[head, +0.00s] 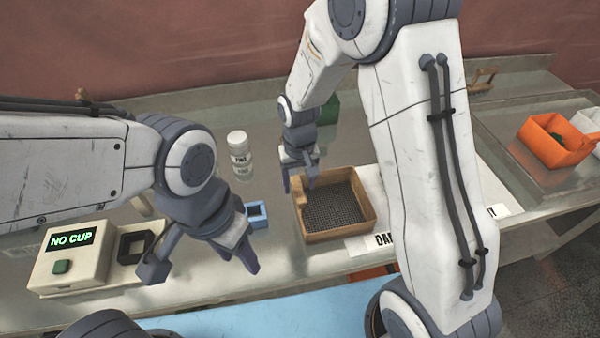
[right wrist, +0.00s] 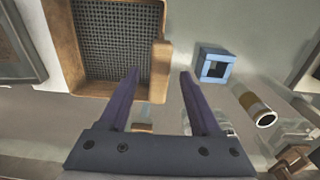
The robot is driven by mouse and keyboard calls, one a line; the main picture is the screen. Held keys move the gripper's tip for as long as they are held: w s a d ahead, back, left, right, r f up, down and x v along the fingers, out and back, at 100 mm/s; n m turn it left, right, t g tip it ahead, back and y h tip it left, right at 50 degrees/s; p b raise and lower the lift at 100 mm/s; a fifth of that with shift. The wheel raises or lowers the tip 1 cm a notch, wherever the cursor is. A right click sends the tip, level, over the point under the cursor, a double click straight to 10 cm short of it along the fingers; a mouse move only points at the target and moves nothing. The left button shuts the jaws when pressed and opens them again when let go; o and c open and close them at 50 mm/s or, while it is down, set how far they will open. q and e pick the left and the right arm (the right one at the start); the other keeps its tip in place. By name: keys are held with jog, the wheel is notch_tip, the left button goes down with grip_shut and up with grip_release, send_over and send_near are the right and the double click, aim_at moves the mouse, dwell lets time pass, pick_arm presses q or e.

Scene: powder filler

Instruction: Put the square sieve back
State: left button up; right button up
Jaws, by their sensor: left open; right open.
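The square sieve (head: 365,212), a wooden frame around dark mesh, lies flat on the bench beside or partly on a white sheet (head: 365,244) with partly hidden black lettering. My right gripper (head: 300,182) is open at the sieve's left side. In the right wrist view the sieve's mesh (right wrist: 112,40) fills the upper left. A wooden grip (right wrist: 160,72) on its frame shows between my right fingertips (right wrist: 159,74); I cannot tell whether they touch it. My left gripper (head: 203,268) is open and empty near the bench's front, right of the "NO CUP" device. My right arm hides part of the sheet.
The "NO CUP" device (head: 72,252) stands at the left. A blue square frame (head: 257,215) and a white bottle (head: 239,150) stand left of the sieve. A green object (head: 329,108) is behind my right gripper. An orange bin (head: 550,142) is at far right.

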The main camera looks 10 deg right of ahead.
notch_tip(320, 180, up, 5)
jog(key=shift+r+b, duration=0.1)
jog(key=shift+b, duration=0.4)
jog(key=s+a+r+n, duration=0.2)
jog(key=s+r+n, duration=0.1)
jog(key=s, duration=0.8)
jog(key=s+a+r+n+y, duration=0.1)
jog(key=s+a+r+n, duration=0.1)
jog(key=s, duration=0.9)
jog(key=shift+s+r+n, duration=0.3)
jog(key=shift+r+n, duration=0.6)
jog(key=shift+a, duration=0.1)
